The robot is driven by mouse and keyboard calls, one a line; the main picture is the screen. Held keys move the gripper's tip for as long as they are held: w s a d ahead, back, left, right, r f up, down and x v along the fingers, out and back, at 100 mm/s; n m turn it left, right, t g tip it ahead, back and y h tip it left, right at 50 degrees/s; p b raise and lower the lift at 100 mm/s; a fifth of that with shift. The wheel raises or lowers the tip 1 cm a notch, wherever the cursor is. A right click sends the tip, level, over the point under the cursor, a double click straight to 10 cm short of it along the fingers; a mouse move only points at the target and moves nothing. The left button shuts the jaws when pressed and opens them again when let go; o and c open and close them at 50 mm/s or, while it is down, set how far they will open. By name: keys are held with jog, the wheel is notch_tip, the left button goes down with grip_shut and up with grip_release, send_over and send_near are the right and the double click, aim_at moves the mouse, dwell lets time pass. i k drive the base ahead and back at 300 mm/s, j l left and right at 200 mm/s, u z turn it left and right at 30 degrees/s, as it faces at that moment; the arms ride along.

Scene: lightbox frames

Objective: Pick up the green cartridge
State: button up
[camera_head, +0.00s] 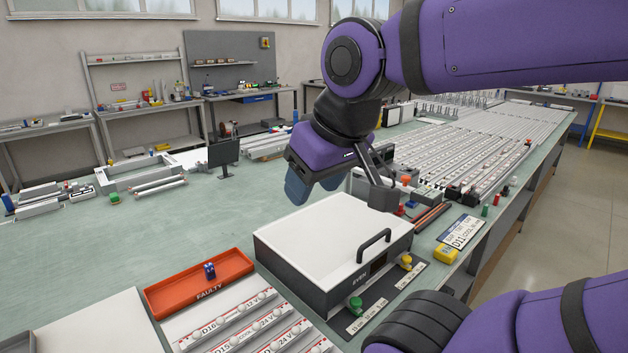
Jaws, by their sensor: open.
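A green cartridge-like piece (355,304) stands on a dark mat at the front right of the white-lidded box, beside a label strip. Smaller green pieces also show: one (485,210) near the table's right edge and one (115,198) at the far left. I cannot tell for certain which is the cartridge. My gripper (315,186) hangs in the air above the back left of the box, fingers pointing down. It is open and holds nothing that I can see. It is apart from all the green pieces.
The white-lidded box (335,235) has a black handle. A yellow piece (406,262) stands on its right side. A red FAULTY tray (160,297) holds a small blue piece (209,271). Labelled strips lie in front.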

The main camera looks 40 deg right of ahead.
aim_at(485, 211)
jog(key=k, duration=0.25)
jog(key=k+z, duration=0.2)
jog(key=z, duration=0.25)
jog(key=k+l+z, duration=0.1)
jog(key=z, duration=0.4)
jog(key=i+l+z, duration=0.15)
jog(key=z, duration=0.2)
jog(key=i+z, duration=0.15)
jog(key=z, duration=0.2)
jog(key=i+l+z, duration=0.1)
jog(key=z, duration=0.25)
jog(key=i+j, duration=0.05)
jog(key=i, duration=0.05)
